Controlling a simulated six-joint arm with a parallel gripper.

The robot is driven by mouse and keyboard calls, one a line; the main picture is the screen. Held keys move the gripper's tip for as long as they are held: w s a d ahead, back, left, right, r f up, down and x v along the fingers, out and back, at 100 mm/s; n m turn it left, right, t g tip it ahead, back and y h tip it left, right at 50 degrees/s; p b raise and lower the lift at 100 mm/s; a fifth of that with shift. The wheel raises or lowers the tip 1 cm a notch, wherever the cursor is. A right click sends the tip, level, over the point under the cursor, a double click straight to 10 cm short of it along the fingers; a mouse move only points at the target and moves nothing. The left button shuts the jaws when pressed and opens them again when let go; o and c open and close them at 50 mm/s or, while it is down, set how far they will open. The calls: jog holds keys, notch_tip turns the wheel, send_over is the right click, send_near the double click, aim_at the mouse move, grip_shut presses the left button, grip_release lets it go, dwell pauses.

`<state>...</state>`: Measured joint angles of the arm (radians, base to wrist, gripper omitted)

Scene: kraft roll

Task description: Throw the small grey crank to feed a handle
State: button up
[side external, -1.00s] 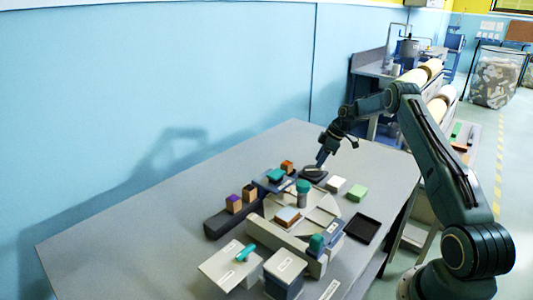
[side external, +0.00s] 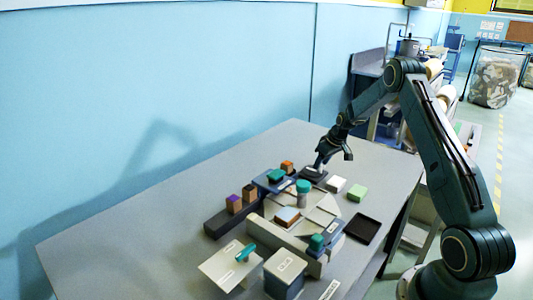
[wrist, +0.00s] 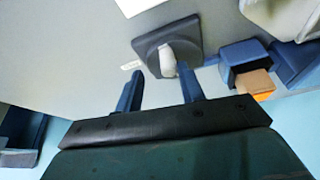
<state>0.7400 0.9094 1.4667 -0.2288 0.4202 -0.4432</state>
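The small grey crank (wrist: 167,62) shows in the wrist view as a light grey lever on a dark square base (wrist: 185,36). In the side view that dark base (side external: 313,173) is at the far end of the fixture, and the lever is largely hidden by my gripper. My gripper (wrist: 160,90) is open, its two blue fingers apart, with the lever's near end between or just beyond their tips. I cannot tell whether they touch it. In the side view my gripper (side external: 321,164) is low over the base.
Teal-topped parts (side external: 303,187), a white block (side external: 336,183), a green block (side external: 358,193) and a black tray (side external: 362,229) are nearby. The table's back left is clear.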

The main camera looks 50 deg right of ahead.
jog(key=m, duration=0.2)
jog(key=a+m+h, duration=0.1)
jog(key=m, duration=0.1)
jog(key=shift+s+a+g, duration=0.1)
jog(key=shift+s+g, duration=0.05)
jog(key=shift+g, duration=0.15)
jog(key=m, duration=0.1)
jog(key=m+h, duration=0.1)
jog(key=m, duration=0.1)
jog(key=shift+a+r+g, duration=0.1)
jog(key=shift+a+g, duration=0.2)
jog(key=shift+a, duration=0.1)
jog(key=a+v, duration=0.1)
jog(key=v, duration=1.3)
jog(key=s+a+r+n, duration=0.2)
jog(key=s+a+r, duration=0.1)
jog(key=a+r, duration=0.5)
jog(key=shift+a+r+t, duration=0.3)
jog(key=shift+a+t, duration=0.1)
jog(key=shift+a, duration=0.85)
jog(key=shift+s, duration=0.15)
